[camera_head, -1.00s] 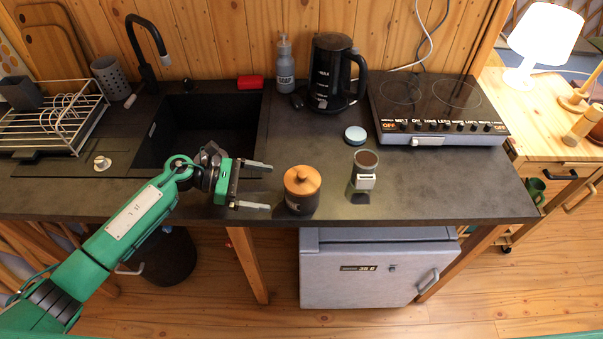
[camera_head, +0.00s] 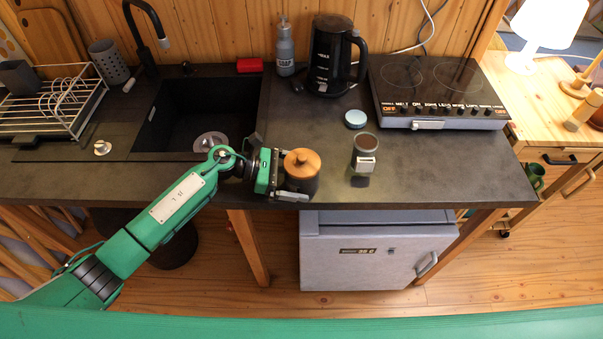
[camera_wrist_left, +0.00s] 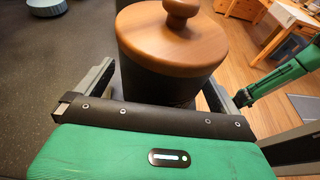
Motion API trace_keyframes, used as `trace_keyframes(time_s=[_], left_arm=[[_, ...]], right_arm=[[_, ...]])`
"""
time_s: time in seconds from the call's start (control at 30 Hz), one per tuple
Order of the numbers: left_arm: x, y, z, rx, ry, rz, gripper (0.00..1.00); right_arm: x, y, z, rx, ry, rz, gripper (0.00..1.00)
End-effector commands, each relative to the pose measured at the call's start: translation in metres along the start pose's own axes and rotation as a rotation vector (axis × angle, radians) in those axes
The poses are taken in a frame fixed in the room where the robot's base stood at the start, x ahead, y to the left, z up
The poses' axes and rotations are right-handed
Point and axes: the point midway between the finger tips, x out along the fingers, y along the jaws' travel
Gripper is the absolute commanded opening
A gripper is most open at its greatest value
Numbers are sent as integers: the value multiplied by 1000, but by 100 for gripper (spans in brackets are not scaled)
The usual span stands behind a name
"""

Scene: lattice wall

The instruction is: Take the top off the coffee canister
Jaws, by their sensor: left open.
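The coffee canister (camera_head: 302,186) has a dark body and a round wooden lid (camera_head: 302,162) with a knob. It stands upright on the dark counter near the front edge, with its lid on. My left gripper (camera_head: 289,177) is open, its fingers on either side of the canister body below the lid. In the left wrist view, the canister body (camera_wrist_left: 160,88) sits between the two fingers (camera_wrist_left: 158,92), with the lid (camera_wrist_left: 172,38) above them. The far finger is mostly hidden behind the canister in the head view.
The sink (camera_head: 200,110) is behind left, the kettle (camera_head: 333,60) and hob (camera_head: 435,90) are behind right. The right front counter is clear.

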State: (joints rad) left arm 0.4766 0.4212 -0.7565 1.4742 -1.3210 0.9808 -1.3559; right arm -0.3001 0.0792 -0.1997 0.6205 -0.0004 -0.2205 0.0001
Motion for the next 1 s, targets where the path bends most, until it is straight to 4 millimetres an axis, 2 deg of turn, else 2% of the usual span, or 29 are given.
trace_keyframes(time_s=[0.3,0.43,0.53,0.57,0.63,1.0], left_arm=[[1,0,0,-1,0,0,98],[1,0,0,-1,0,0,72],[1,0,0,-1,0,0,70],[1,0,0,-1,0,0,77],[1,0,0,-1,0,0,63],[1,0,0,-1,0,0,62]], right_arm=[[0,0,0,0,0,0,96],[0,0,0,0,0,0,96],[0,0,0,0,0,0,96],[0,0,0,0,0,0,96],[0,0,0,0,0,0,96],[0,0,0,0,0,0,96]])
